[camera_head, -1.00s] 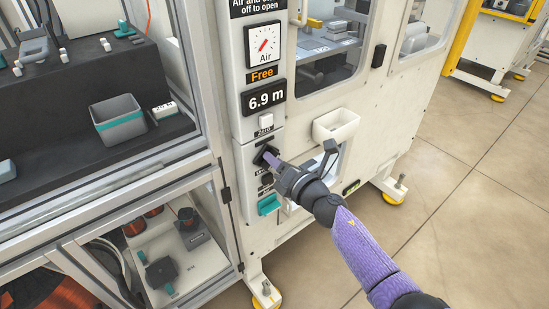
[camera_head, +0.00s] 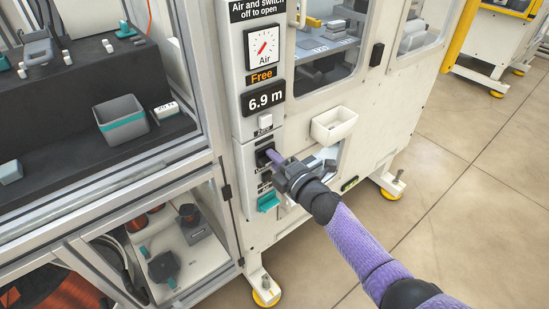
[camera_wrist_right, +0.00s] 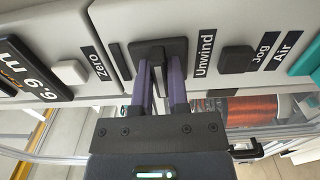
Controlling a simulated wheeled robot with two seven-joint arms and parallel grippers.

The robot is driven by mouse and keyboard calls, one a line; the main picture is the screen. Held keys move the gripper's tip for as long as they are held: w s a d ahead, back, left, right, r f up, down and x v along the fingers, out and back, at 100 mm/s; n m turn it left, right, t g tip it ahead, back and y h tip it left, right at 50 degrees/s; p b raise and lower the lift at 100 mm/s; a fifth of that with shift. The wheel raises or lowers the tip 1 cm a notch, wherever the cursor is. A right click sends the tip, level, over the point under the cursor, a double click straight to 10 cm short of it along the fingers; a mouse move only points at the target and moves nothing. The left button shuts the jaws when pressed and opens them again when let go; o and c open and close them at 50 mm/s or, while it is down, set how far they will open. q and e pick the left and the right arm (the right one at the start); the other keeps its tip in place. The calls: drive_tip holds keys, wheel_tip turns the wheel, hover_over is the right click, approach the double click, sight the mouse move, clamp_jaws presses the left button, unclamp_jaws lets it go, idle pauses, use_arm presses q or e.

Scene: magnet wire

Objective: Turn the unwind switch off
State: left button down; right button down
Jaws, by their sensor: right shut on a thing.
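The unwind switch (camera_head: 262,158) is a black block on the grey-white control panel, below the white Zero button. In the right wrist view the switch (camera_wrist_right: 177,46) sits beside the label "Unwind". My right gripper (camera_head: 271,154) reaches it from the lower right. My left gripper is not in view.
The Zero button (camera_wrist_right: 70,72), the black Jog button (camera_wrist_right: 236,59) and the teal Air switch (camera_head: 268,202) are close by. A white bin (camera_head: 335,125) sticks out to the right. The display (camera_head: 265,98) reads 6.9 m, with "Free" above it.

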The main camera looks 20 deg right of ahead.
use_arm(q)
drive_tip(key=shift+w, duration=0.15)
use_arm(e)
drive_tip(key=shift+m, duration=0.3)
drive_tip(key=c, duration=0.6)
unclamp_jaws()
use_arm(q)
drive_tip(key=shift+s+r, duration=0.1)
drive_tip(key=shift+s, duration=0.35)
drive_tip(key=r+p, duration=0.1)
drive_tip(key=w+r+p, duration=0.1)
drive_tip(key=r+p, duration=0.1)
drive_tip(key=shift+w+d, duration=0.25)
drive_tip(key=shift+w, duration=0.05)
use_arm(e)
drive_tip(key=v, duration=1)
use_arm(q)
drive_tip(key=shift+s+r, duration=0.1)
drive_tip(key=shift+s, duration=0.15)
